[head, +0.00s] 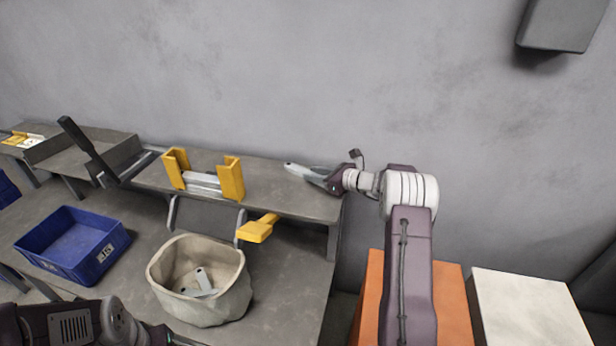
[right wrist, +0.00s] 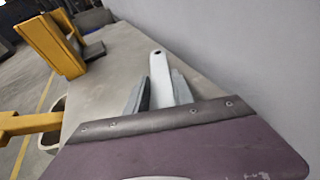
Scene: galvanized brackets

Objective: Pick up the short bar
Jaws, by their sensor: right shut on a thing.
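The short bar (right wrist: 158,66) is a pale flat metal strip with a rounded end and a hole near that end. In the right wrist view it stands out between the two grey fingers of my right gripper (right wrist: 160,92), which is shut on it. In the head view the bar (head: 294,168) points left from my right gripper (head: 316,176), over the right part of the grey raised shelf. I cannot tell whether the bar touches the shelf. My left arm shows at the bottom left of the head view; its gripper is mostly cut off by the frame edge.
A yellow-ended fixture (head: 232,180) holding metal pieces stands on the shelf (head: 290,200), left of the bar. Below are a beige fabric bin (head: 215,312) with pale brackets inside, a blue crate (head: 107,262) and a yellow handle (head: 256,230). A grey wall rises behind the shelf.

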